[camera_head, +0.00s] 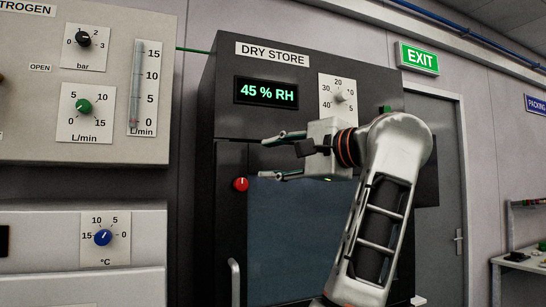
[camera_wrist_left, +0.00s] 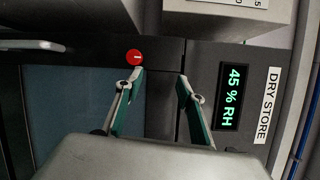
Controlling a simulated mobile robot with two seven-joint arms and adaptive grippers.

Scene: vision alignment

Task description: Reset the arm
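My left gripper (camera_head: 260,159) is in front of the dark dry store cabinet, with its fingers pointing left in the head view. Its two fingers are apart and nothing is between them. In the left wrist view the open fingers (camera_wrist_left: 160,76) point at the dark cabinet front. A red knob (camera_head: 241,184) on the cabinet is just left of the lower fingertip in the head view. The knob also shows near one fingertip in the left wrist view (camera_wrist_left: 134,57); I cannot tell whether they touch. My right gripper is not in view.
The dry store (camera_head: 228,125) has a display (camera_head: 266,92) reading 45 % RH and a pale dial (camera_head: 338,97). A nitrogen panel (camera_head: 118,84) stands at left, above a unit with a blue knob (camera_head: 103,237). A door (camera_head: 434,190) and a shelf (camera_head: 522,261) are at right.

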